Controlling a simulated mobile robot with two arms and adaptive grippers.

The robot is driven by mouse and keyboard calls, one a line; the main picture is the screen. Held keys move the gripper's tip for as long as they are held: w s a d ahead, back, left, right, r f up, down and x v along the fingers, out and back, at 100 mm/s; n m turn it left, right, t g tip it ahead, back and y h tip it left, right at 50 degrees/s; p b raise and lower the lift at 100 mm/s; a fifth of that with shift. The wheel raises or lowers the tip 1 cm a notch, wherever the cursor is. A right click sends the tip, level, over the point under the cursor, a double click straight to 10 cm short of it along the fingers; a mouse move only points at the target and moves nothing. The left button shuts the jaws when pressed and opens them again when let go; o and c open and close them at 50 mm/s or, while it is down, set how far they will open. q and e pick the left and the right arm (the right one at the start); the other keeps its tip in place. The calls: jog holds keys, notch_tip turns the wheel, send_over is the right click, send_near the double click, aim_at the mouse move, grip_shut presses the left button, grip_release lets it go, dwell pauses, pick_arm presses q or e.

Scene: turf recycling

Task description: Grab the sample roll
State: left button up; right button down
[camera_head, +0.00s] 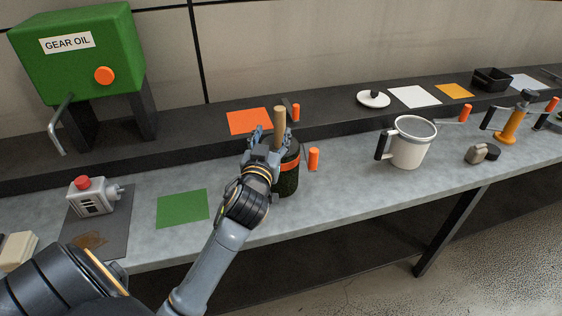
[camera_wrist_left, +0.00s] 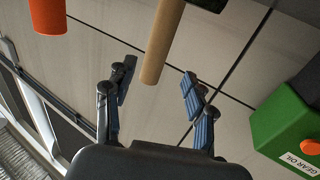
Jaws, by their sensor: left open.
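My left gripper (camera_head: 267,137) is open at the top of the roll, in front of the rod, and hides part of the roll. In the left wrist view the rod (camera_wrist_left: 161,42) shows beyond and between the spread fingers (camera_wrist_left: 155,90), with no clear contact. The roll's dark body is not visible there. My right gripper is not in view.
A white jug (camera_head: 408,148) is farther right. A green sheet (camera_head: 183,208) lies left of the roll, beside a grey device with a red knob (camera_head: 91,196). A raised dark shelf (camera_head: 210,126) runs behind.

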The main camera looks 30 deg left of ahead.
aim_at(279, 124)
pick_arm(q)
jog(key=shift+w+a, duration=0.3)
jog(key=shift+w, duration=0.35)
jog(key=x, duration=0.1)
jog(key=p+x, duration=0.1)
jog(key=x, duration=0.1)
jog(key=p+x, duration=0.1)
jog(key=shift+w+d+r, duration=0.1)
jog(key=shift+w+d, duration=0.2)
jog(key=shift+w, duration=0.1)
jog(key=shift+w+a, duration=0.2)
jog(key=shift+w, duration=0.15)
grip_shut()
